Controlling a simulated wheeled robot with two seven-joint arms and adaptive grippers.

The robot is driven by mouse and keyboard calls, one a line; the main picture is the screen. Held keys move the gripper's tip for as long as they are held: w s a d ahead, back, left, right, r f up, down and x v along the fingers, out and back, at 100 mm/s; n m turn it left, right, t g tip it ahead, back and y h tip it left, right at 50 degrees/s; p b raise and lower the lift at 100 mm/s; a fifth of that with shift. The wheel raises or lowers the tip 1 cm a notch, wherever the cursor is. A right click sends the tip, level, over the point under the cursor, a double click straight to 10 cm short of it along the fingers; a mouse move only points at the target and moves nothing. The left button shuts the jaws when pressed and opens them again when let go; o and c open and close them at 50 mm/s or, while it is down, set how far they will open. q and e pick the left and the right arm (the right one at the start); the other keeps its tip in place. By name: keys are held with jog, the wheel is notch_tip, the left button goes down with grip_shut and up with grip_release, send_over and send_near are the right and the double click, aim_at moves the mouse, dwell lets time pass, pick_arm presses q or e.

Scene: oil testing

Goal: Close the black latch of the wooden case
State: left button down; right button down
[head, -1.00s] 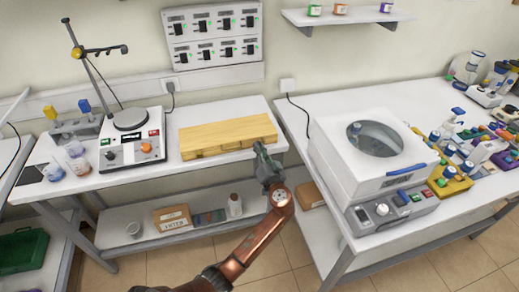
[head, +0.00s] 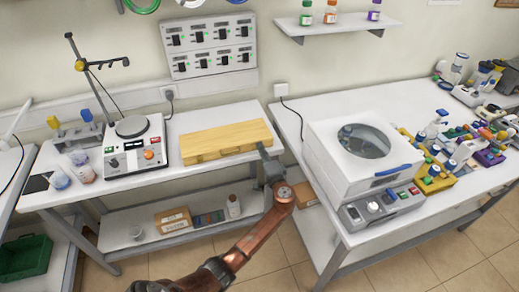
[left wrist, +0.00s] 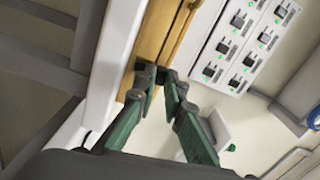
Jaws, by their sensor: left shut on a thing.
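The wooden case (head: 215,140) is a long, light yellow box lying closed on the white table in the head view. Its edge also shows in the left wrist view (left wrist: 155,35). My left gripper (head: 263,150) is at the right end of the case's front side. In the left wrist view its green fingers (left wrist: 158,76) come together at the case's edge. They are shut on a small dark part there, which fits the black latch, but the fingertips mostly hide it. How far the latch is turned cannot be seen. My right gripper is not in view.
A hotplate device (head: 133,150) stands left of the case. On the right table stands a white machine with a round window (head: 365,155), with many coloured items beyond it. A switch panel (head: 210,45) hangs on the wall behind. A gap separates the tables.

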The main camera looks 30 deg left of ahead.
pick_arm(q)
jog(key=shift+w+m+p, duration=0.1)
jog(key=shift+m+p, duration=0.25)
jog(key=shift+m, duration=0.35)
jog(key=c, duration=2)
grip_release()
jog(key=shift+d, duration=0.1)
jog(key=v, duration=1.2)
